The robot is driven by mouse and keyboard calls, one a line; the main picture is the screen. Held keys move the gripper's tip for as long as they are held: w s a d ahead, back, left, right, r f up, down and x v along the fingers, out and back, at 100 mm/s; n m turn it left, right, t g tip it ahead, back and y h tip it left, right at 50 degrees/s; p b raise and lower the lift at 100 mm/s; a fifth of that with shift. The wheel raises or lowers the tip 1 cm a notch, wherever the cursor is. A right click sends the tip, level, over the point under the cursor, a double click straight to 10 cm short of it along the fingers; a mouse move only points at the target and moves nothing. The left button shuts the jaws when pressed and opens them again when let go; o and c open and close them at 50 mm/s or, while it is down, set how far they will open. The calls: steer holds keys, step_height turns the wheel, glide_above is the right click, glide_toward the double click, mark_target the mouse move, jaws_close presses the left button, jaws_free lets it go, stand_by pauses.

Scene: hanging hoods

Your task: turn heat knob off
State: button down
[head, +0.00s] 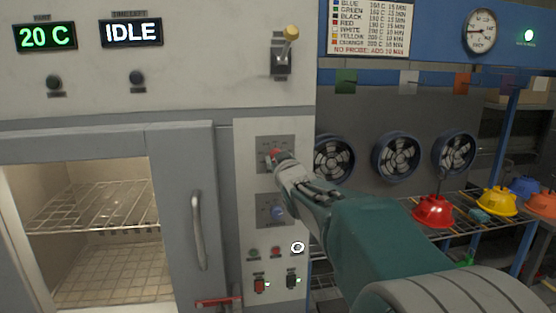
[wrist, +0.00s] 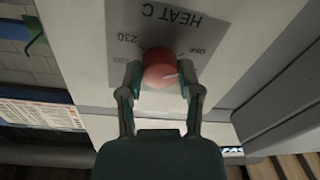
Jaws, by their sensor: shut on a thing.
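The red heat knob (head: 271,154) sits on a grey plate on the oven's right-hand panel. In the wrist view the knob (wrist: 160,66) is in front of a plate marked HEAT C (wrist: 172,14), which appears upside down. In the head view my gripper (head: 281,160) partly hides the knob.
A blue knob (head: 278,213) is just below, close to my wrist. Small buttons and switches (head: 291,281) are lower down. The oven door (head: 189,220) has a vertical handle (head: 197,230) to the left. The display reads IDLE (head: 131,33). A rack with coloured hoods (head: 433,211) is at right.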

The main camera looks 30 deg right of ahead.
steer(key=shift+f+n, duration=0.3)
steer(key=shift+f, duration=0.1)
steer(key=shift+c, duration=1.3)
jaws_free()
steer(key=shift+r, duration=0.15)
steer(key=shift+r, duration=0.1)
steer(key=v, duration=1.2)
